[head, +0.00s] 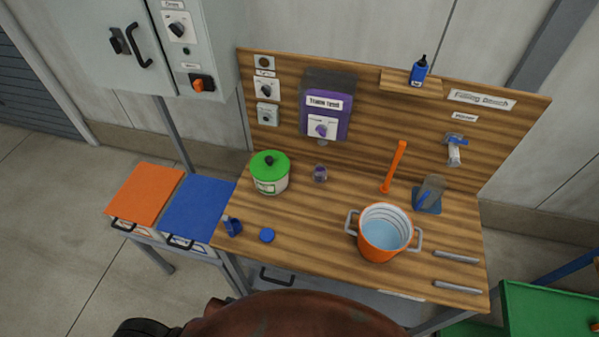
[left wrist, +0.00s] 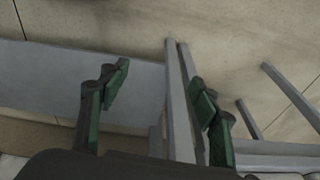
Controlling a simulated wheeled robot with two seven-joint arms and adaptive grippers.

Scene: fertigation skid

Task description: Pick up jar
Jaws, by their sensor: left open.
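A small clear jar (head: 320,174) with a purple tint stands upright on the wooden bench (head: 315,225), below the purple stirrer unit and right of the green-lidded pot. A round blue lid (head: 267,235) lies flat near the bench's front left. My left gripper (left wrist: 160,88) shows only in the left wrist view. Its green-padded fingers are spread apart with nothing between them. That view holds grey frame legs and floor, and no jar. My right gripper is in neither view.
An orange stick (head: 394,167) stands behind the bucket. The bench is clear between the blue lid and the bucket.

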